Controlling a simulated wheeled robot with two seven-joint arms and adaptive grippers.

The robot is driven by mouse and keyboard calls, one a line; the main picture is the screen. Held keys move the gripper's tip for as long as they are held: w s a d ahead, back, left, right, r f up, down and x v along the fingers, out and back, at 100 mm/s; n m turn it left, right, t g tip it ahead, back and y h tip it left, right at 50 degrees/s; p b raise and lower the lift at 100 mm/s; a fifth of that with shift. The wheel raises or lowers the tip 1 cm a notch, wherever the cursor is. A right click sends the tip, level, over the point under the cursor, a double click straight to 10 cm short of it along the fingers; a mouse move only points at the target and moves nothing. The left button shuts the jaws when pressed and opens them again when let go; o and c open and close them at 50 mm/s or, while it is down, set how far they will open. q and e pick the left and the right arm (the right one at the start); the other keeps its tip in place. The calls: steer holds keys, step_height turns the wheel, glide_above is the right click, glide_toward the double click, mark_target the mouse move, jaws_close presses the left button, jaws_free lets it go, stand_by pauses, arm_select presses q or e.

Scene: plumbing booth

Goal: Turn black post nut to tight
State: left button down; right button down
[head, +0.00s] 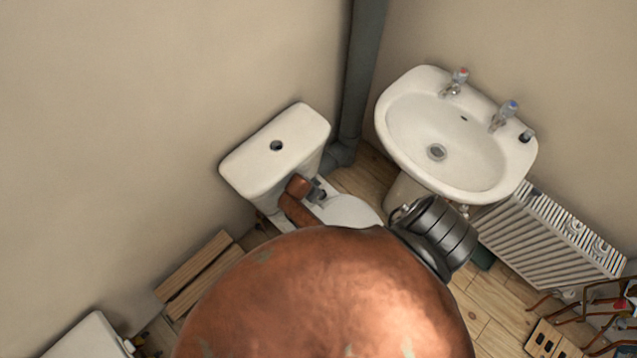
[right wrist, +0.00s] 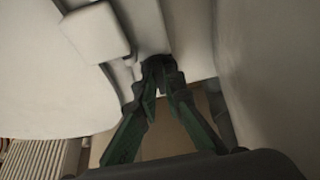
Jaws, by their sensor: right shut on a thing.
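My right gripper (right wrist: 160,84) shows in the right wrist view with its two green fingers closing together at a small dark piece. This looks like the black post nut (right wrist: 155,64), set against white ceramic, and the fingertips cover most of it. In the head view my right gripper (head: 319,193) is small and dark beside the toilet cistern (head: 262,153), at the back of the white toilet seat (head: 352,211). The nut cannot be made out there. My left gripper is not in view.
A white block (right wrist: 95,31) is close to the fingers. A washbasin (head: 405,125) stands right of the toilet, with a radiator (head: 540,240) beyond it. A grey pipe (head: 360,80) runs behind. My copper-coloured arm hides much of the lower floor.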

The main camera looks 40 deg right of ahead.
steer(key=shift+s+d+f, duration=0.15)
steer(key=shift+s+f, duration=0.05)
steer(key=shift+s, duration=0.15)
steer(key=c, duration=1.9)
jaws_free()
steer(key=shift+c, duration=0.2)
steer(key=shift+w, duration=0.1)
steer(key=shift+w+r, duration=0.15)
steer(key=shift+w, duration=0.05)
